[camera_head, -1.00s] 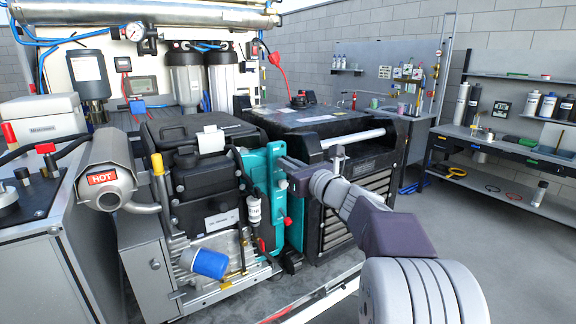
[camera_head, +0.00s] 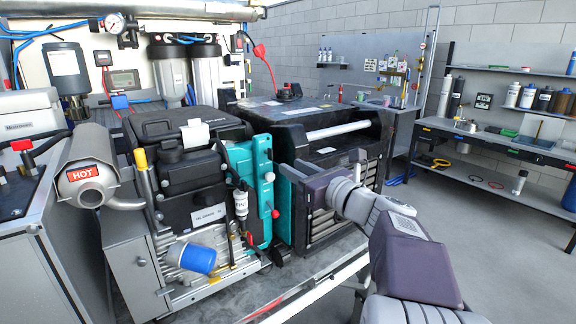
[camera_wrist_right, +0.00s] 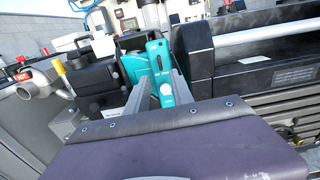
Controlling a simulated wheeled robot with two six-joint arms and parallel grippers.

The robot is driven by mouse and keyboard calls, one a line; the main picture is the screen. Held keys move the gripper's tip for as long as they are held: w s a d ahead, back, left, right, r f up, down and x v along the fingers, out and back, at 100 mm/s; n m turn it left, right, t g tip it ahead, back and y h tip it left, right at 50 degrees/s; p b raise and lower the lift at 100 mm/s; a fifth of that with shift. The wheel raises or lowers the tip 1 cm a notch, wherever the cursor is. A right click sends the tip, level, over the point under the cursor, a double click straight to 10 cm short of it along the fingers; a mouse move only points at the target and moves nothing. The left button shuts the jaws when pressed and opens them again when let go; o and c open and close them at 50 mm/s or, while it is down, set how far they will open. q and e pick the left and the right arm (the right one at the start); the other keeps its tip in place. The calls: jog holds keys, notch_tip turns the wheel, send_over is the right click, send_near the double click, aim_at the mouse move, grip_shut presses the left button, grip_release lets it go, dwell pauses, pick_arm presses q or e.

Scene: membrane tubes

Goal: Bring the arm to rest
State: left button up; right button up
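My right arm (camera_head: 405,250) reaches in from the lower right in the head view. Its gripper (camera_head: 286,180) is in front of the black machine, just right of the teal panel (camera_head: 247,185). In the right wrist view the two grey fingers (camera_wrist_right: 162,80) stand apart, and the teal panel shows between and beyond them. I see nothing held between the fingers. Whether a finger touches the panel I cannot tell. My left arm and gripper are not in view.
A black machine with a silver bar (camera_head: 338,130) stands behind the right gripper. A blue-capped cylinder (camera_head: 197,259) and a muffler marked HOT (camera_head: 88,172) are at left. A workbench (camera_head: 500,145) stands back right. The floor (camera_head: 470,225) at right is open.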

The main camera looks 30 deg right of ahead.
dwell(0.4)
jog(key=s+a+f+n+g+y, duration=0.2)
jog(key=a+f+n+g, duration=0.4)
jog(key=f, duration=0.6)
jog(key=s+a+f+n+g+y, duration=0.15)
jog(key=a+f+n+g, duration=0.25)
jog(key=a+f+n, duration=0.6)
jog(key=s+f+n+g+h, duration=0.5)
jog(key=s+f+n+g, duration=0.2)
jog(key=s+f+n, duration=0.9)
notch_tip(320, 180, up, 12)
jog(key=w+n+p, duration=0.2)
jog(key=p, duration=1.1)
jog(key=shift+w+n, duration=0.35)
jog(key=shift+n, duration=0.05)
jog(key=shift+y, duration=0.25)
